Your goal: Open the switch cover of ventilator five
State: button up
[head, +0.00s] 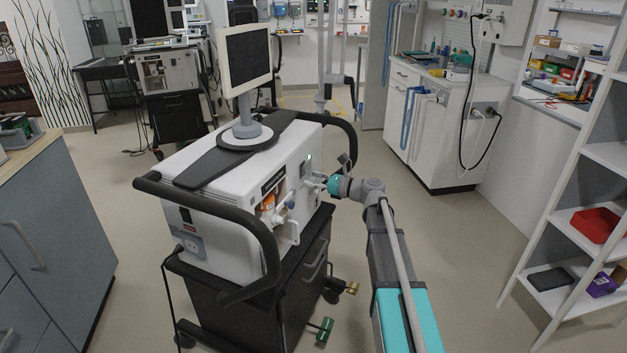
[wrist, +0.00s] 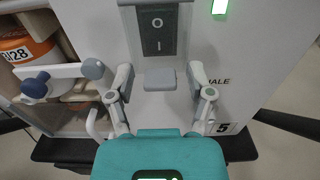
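The ventilator (head: 222,205) is a white box on a black cart, with a screen on top. In the wrist view its panel carries a "5" label (wrist: 225,128) and a dark rocker switch (wrist: 158,30) marked O and I. A pale, seemingly clear switch cover (wrist: 128,30) frames the switch, with a grey tab (wrist: 160,79) below it; I cannot tell for sure how the cover sits. My gripper (wrist: 160,83) is open, its fingers apart on either side of the tab, with no clear contact. In the head view my gripper (head: 318,183) is at the ventilator's right face.
A green light (wrist: 220,6) glows above right of the switch. An orange-labelled canister (wrist: 25,45) and blue-knobbed fitting (wrist: 62,78) are left of my gripper. A black handle bar (head: 262,245) curves round the ventilator's front. Floor is clear right of my arm, before the shelf (head: 560,235).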

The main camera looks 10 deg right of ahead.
grip_shut()
